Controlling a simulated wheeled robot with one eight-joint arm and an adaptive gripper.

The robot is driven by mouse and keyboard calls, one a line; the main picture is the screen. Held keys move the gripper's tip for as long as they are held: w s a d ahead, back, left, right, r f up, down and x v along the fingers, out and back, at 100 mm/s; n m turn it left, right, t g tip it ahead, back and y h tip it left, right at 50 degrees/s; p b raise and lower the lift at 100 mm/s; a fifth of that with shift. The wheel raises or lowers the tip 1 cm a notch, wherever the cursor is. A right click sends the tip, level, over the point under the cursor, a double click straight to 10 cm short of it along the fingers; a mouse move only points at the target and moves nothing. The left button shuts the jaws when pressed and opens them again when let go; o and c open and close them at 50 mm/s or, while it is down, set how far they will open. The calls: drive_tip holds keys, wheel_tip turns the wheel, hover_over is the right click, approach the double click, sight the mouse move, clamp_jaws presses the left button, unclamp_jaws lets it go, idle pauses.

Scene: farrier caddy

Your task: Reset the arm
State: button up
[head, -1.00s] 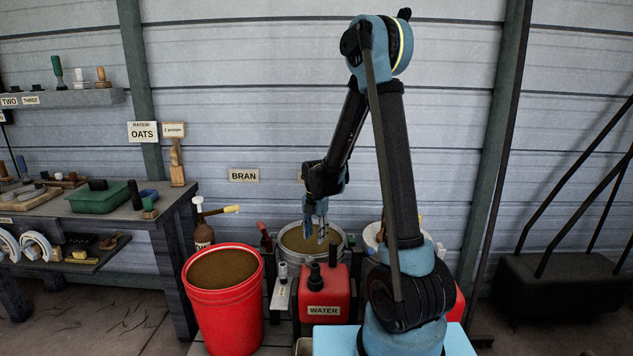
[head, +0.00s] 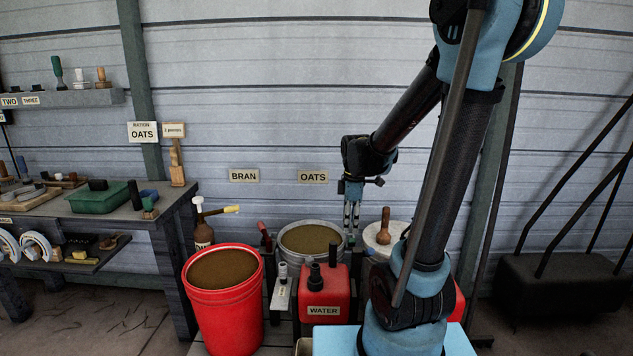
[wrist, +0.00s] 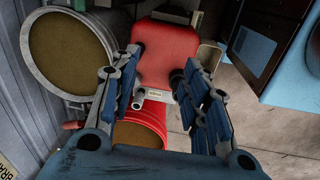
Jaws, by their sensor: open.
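My gripper (head: 352,222) points down in the head view, just right of the grey metal bucket (head: 285,237) of brown feed. In the wrist view my gripper (wrist: 163,92) has its two blue-padded fingers spread apart with nothing between them. The red water can (wrist: 172,52) shows beyond the fingers, and the metal bucket (wrist: 42,75) is at the left. In the head view the red water can (head: 322,290) stands in front of the metal bucket, below and left of my gripper.
A red bucket (head: 222,268) of brown feed stands at left. A white-lidded container (head: 398,232) with a wooden-handled tool is right of my gripper. A workbench (head: 130,210) with a green tray (head: 105,198) is far left.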

drive_tip(key=s+d+f+m, duration=0.1)
drive_tip(key=s+d+m, duration=0.3)
drive_tip(key=s+m, duration=0.4)
drive_tip(key=s+d+m+t, duration=0.1)
drive_tip(key=s+d+m, duration=0.3)
drive_tip(key=s+m, duration=0.4)
drive_tip(key=s, duration=0.2)
drive_tip(key=shift+s+f+m, duration=0.4)
drive_tip(key=shift+w+f, duration=0.2)
drive_tip(key=shift+w, duration=0.25)
